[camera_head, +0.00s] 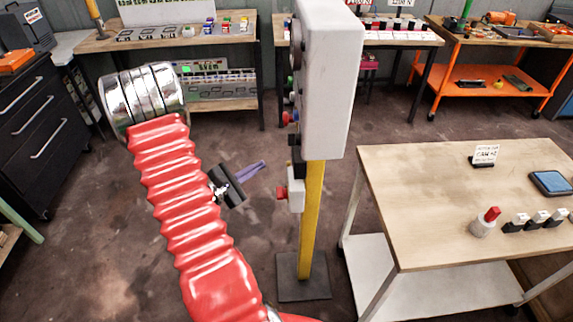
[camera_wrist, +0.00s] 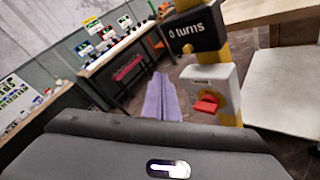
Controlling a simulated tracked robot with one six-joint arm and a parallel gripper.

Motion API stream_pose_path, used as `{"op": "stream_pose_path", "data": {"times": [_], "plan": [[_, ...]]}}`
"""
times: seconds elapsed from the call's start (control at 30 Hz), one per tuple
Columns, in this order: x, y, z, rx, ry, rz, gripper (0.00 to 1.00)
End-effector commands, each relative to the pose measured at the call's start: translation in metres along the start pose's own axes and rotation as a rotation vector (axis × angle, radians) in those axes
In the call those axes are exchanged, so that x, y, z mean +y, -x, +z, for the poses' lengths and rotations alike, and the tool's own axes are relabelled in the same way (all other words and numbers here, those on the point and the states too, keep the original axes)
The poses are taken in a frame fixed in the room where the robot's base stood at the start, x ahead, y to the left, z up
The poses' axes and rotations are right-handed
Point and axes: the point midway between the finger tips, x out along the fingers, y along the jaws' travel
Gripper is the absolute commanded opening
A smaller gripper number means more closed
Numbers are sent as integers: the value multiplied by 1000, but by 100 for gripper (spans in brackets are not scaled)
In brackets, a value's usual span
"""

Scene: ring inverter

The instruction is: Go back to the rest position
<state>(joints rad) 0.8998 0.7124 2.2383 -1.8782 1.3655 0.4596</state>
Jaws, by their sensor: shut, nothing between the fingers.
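My gripper (camera_head: 257,168) has slim purple fingers, closed together with nothing between them. In the head view it points right, a little left of a small white box (camera_head: 297,190) with a red knob (camera_head: 281,193) on the yellow post (camera_head: 313,225). A gap shows between the fingertips and that box. In the wrist view the closed fingers (camera_wrist: 162,97) point ahead, left of the white box (camera_wrist: 213,78) with the red knob (camera_wrist: 206,104). A black block (camera_wrist: 195,31) reading "0 turns" sits above it. My red sleeved arm reaches up from the bottom of the head view.
A tall white panel (camera_head: 331,80) stands on the post, whose dark base plate (camera_head: 303,277) is on the floor. A wooden table (camera_head: 420,200) is at right, with a red-topped item (camera_head: 484,222). Benches line the back; a dark drawer cabinet (camera_head: 35,120) is at left.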

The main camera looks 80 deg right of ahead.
Motion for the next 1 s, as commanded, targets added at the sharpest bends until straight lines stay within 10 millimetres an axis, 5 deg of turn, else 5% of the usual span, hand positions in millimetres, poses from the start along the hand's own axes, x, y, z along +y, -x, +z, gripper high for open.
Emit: {"op": "stream_pose_path", "data": {"times": [0.77,1.0], "plan": [[-1,0,-1,4,16,-2,0],[-51,6,4,-1,72,-185,0]]}}
